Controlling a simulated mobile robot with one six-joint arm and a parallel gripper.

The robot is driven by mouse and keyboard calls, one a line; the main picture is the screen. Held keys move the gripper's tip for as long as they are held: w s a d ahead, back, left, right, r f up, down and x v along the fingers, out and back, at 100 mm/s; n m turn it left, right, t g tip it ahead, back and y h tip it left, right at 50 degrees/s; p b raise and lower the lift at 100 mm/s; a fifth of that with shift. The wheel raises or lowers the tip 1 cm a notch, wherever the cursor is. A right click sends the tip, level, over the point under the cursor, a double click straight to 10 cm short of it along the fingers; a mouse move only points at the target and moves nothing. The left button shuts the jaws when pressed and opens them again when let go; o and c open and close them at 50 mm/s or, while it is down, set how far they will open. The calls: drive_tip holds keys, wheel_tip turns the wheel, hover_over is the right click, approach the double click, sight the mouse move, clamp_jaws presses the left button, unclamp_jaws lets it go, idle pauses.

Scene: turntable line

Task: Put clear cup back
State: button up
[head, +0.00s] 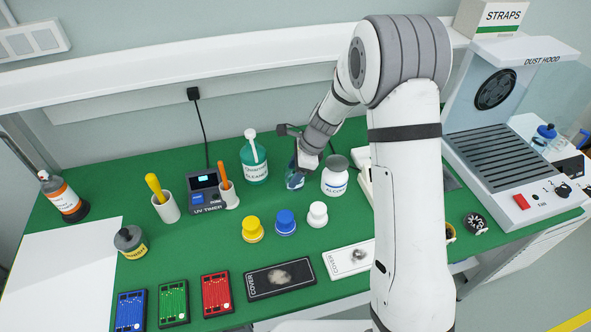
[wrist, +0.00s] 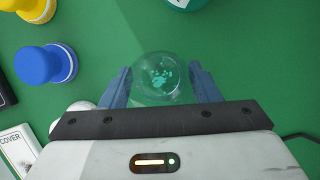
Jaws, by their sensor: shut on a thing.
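The clear cup (wrist: 160,84) shows in the wrist view as a round, see-through shape with teal marks seen in or through it. It sits between the two blue fingers of my gripper (wrist: 161,76), which is shut on it. The cup cannot be made out clearly there. I cannot tell whether it touches the bench.
A teal cleaner bottle (head: 254,163) stands left of my gripper and a white alcohol bottle (head: 335,176) close on its right. Yellow (head: 252,229), blue (head: 285,222) and white (head: 317,214) knobbed pieces stand in front. The UV timer (head: 206,190) is further left.

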drive_tip(key=shift+f, duration=0.2)
drive_tip(key=o, duration=1.1)
drive_tip(key=shift+r, duration=0.1)
